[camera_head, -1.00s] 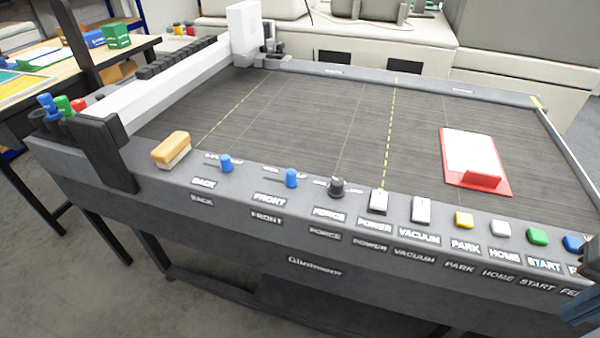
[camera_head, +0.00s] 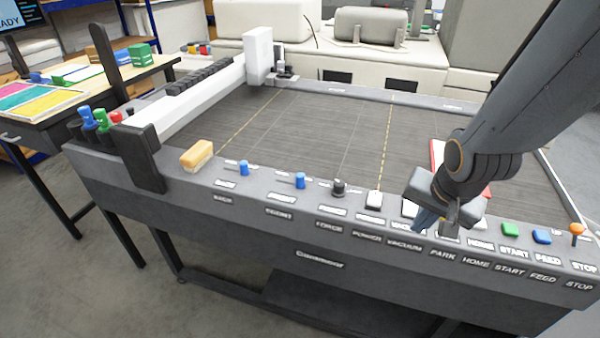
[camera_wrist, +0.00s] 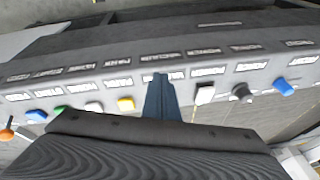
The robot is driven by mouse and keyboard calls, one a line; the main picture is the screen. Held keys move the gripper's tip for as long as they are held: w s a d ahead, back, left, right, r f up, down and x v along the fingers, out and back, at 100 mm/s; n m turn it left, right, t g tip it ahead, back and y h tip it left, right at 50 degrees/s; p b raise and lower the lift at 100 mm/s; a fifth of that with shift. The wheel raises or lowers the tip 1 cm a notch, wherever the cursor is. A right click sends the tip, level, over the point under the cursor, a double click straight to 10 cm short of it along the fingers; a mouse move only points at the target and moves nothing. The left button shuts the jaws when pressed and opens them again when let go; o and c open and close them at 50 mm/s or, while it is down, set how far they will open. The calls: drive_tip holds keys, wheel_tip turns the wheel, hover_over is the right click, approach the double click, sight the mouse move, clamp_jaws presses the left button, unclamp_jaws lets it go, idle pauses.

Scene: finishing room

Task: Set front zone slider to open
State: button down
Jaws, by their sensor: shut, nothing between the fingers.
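The front zone slider is a blue knob (camera_head: 300,180) on the machine's front rail, above the FRONT label. In the wrist view a blue knob (camera_wrist: 284,86) at the right is the nearest blue control beside the black force knob. A second blue knob (camera_head: 244,168), the BACK slider, stands to its left. My gripper (camera_head: 424,222) is over the vacuum and park part of the panel, right of the front slider and apart from it. In the wrist view my gripper (camera_wrist: 160,80) shows its blue fingers together, with nothing held.
Between my gripper and the front slider stand the black force knob (camera_head: 339,187) and the white power switch (camera_head: 374,200). A yellow-tan block (camera_head: 196,155) lies left of the BACK slider. Green START (camera_head: 510,229) and blue FEED (camera_head: 542,236) buttons are to the right.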

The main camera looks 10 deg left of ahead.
sight(303, 182)
drive_tip(key=a+r+m+t+y+p, duration=0.1)
drive_tip(key=a+r+m+y, duration=0.1)
drive_tip(key=a, duration=0.8)
drive_tip(key=w+a+r+m+t+y+p, duration=0.1)
drive_tip(key=a+r+m+y, duration=0.2)
drive_tip(key=a, duration=0.7)
drive_tip(key=shift+r+m+t, duration=0.25)
drive_tip(key=shift+m+t, duration=0.15)
drive_tip(key=shift+m, duration=0.2)
drive_tip(key=b, duration=0.4)
drive_tip(key=shift+w+a+f, duration=0.15)
drive_tip(key=shift+w+f, duration=0.2)
drive_tip(key=shift+f, duration=0.05)
drive_tip(key=x, duration=0.7)
drive_tip(key=shift+a+f, duration=0.15)
drive_tip(key=shift+w+a+p, duration=0.45)
drive_tip(key=shift+w+a, duration=0.85)
drive_tip(key=shift+w, duration=0.25)
drive_tip(key=shift+w, duration=0.1)
